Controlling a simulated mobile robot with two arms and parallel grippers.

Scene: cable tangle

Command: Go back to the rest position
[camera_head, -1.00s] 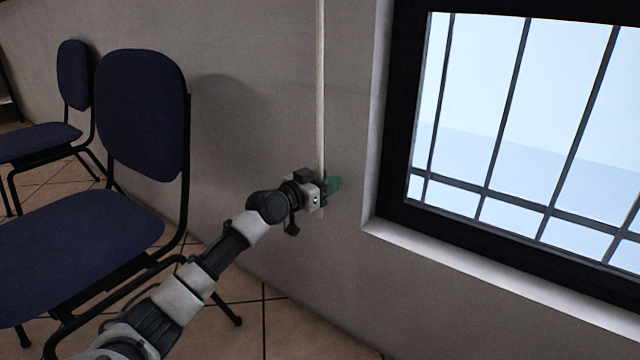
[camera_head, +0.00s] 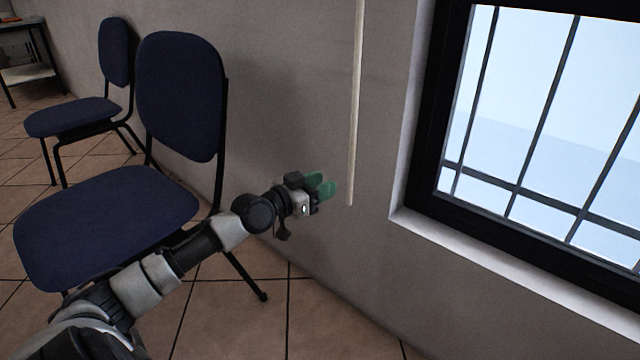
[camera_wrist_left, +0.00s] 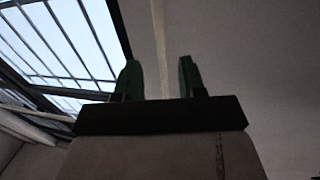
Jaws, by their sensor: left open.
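My left gripper (camera_head: 325,187) has green fingertips and is open and empty. In the head view it stands in front of the grey wall, a little left of the lower end of a hanging pale cord (camera_head: 354,120). The cord hangs straight and its lower end is free. In the left wrist view the two fingers of my left gripper (camera_wrist_left: 160,80) stand apart, and the cord (camera_wrist_left: 160,45) shows beyond them, between the tips. My right gripper is not in view.
A dark-framed barred window (camera_head: 540,130) with a white sill (camera_head: 480,250) is at the right. A blue chair (camera_head: 110,220) stands close to my left arm, with a second chair (camera_head: 75,115) behind. A table (camera_head: 25,60) is at the far left. Tiled floor lies below.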

